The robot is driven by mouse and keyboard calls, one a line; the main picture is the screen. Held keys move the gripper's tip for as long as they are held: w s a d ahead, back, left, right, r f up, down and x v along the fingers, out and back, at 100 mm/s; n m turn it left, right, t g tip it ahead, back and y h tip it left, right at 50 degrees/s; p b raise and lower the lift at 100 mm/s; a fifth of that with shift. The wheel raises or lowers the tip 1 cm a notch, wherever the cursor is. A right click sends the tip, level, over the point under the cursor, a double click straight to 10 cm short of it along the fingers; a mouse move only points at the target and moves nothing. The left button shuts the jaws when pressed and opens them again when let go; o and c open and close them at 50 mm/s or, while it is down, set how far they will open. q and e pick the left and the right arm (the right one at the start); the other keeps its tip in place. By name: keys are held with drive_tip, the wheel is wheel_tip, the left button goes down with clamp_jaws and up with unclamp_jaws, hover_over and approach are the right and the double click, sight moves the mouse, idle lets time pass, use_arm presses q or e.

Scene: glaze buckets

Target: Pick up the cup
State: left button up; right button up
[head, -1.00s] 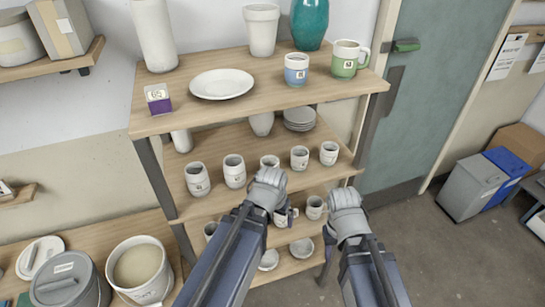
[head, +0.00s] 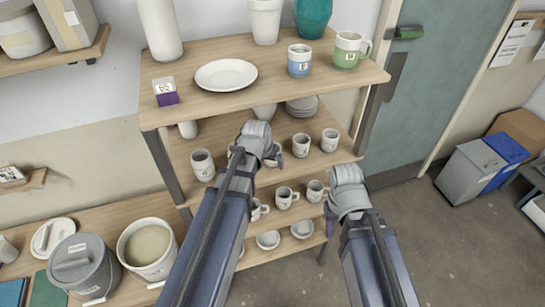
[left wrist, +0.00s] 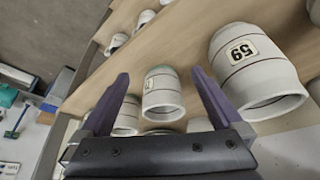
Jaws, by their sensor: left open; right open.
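Several white cups stand on the second shelf: one at the left (head: 202,164), one right of centre (head: 301,145) and one at the right (head: 330,140). Others there are partly hidden by my left gripper (head: 258,138), which is over that row. In the left wrist view my left gripper (left wrist: 160,95) has its purple fingers spread, with nothing gripped. A white cup (left wrist: 162,92) shows between the fingers, apparently beyond the tips. A larger-looking cup marked 59 (left wrist: 255,65) is to the right. My right gripper (head: 348,183) is apart from the cups, right of the lower shelves.
The top shelf (head: 220,106) is close above and holds a plate (head: 226,75), a blue-white cup (head: 299,62) and a green-white mug (head: 348,52). Mugs (head: 285,198) stand on the shelf below. Buckets (head: 146,250) are at lower left.

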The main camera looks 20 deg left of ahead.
use_arm(q)
drive_tip(key=shift+w, duration=0.8)
drive_tip(key=w, duration=0.4)
drive_tip(key=shift+w+d+f+b, duration=0.1)
drive_tip(key=shift+w+f+b, duration=0.2)
drive_tip(key=shift+f+b, duration=0.15)
drive_tip(key=shift+f, duration=0.2)
drive_tip(key=shift+r, duration=0.1)
drive_tip(key=shift+c, duration=0.2)
drive_tip(key=c, duration=1.4)
drive_tip(key=shift+r, duration=0.1)
